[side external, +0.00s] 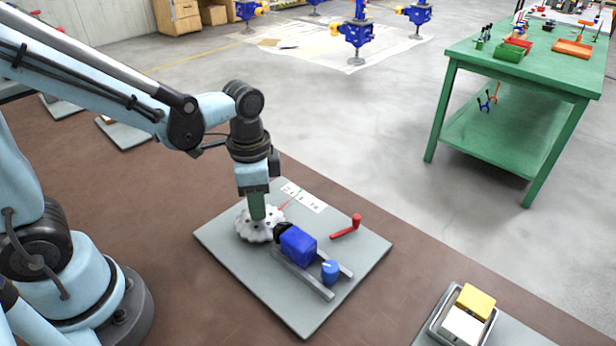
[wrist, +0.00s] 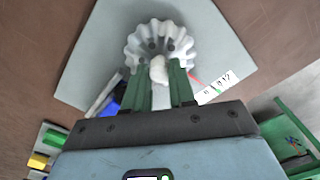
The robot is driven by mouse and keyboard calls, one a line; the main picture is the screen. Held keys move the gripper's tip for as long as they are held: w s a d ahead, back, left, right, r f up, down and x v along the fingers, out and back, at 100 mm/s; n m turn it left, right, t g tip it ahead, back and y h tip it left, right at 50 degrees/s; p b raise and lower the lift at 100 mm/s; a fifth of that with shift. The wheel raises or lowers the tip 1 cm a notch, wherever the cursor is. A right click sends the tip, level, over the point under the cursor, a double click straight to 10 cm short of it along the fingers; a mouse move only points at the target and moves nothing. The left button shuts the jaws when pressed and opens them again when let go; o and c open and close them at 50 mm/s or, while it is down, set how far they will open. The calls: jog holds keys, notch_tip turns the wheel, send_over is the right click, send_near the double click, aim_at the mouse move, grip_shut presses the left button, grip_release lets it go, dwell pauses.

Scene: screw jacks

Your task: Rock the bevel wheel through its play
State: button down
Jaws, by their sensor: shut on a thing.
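The bevel wheel (side external: 246,232) is pale grey with a scalloped rim and stands at the left part of a grey plate (side external: 325,305). In the wrist view the wheel (wrist: 158,28) fans out above the fingertips, with several dark holes in its face. My gripper (side external: 258,212) points down at the wheel with its green fingers. In the wrist view my gripper (wrist: 159,70) is shut on a pale rounded piece at the wheel's middle. The fingers hide part of the wheel in both views.
A blue block (side external: 298,244) on two grey rails sits right of the wheel, with a blue knob (side external: 330,271) near its end. A red handle (side external: 347,226) and a white label strip (side external: 304,197) lie behind. A tray (side external: 462,318) of yellow and white blocks is at front right.

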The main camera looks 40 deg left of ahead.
jog(key=c, duration=0.9)
grip_release()
jog(key=shift+c, duration=0.2)
notch_tip(320, 180, up, 12)
